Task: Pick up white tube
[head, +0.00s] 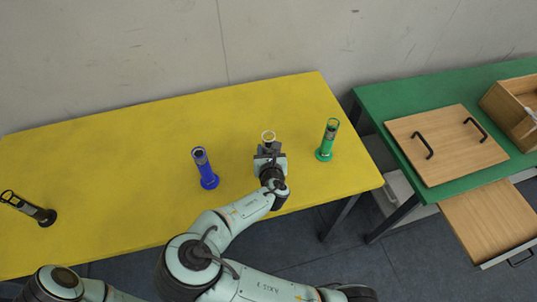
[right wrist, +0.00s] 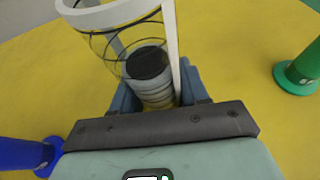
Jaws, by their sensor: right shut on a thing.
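The white tube (head: 268,136) stands on the yellow table, right of the middle, mostly hidden behind my right gripper (head: 269,153) in the head view. In the right wrist view the white tube (right wrist: 171,40) shows its white rim, uprights, wire coils and dark inner cylinder. My right gripper (right wrist: 158,92) is shut on its lower part, with a blue finger on each side. Its base is hidden, so I cannot tell whether it touches the table. My left gripper is not in view; only part of that arm shows at the bottom left.
On the yellow table (head: 110,150), a blue tube (head: 206,170) stands left of my right gripper and a green tube (head: 327,140) right of it. A black tube (head: 28,208) is at the far left. A green table (head: 385,105) at the right holds a wooden board (head: 450,155) with black handles and a wooden box (head: 508,110).

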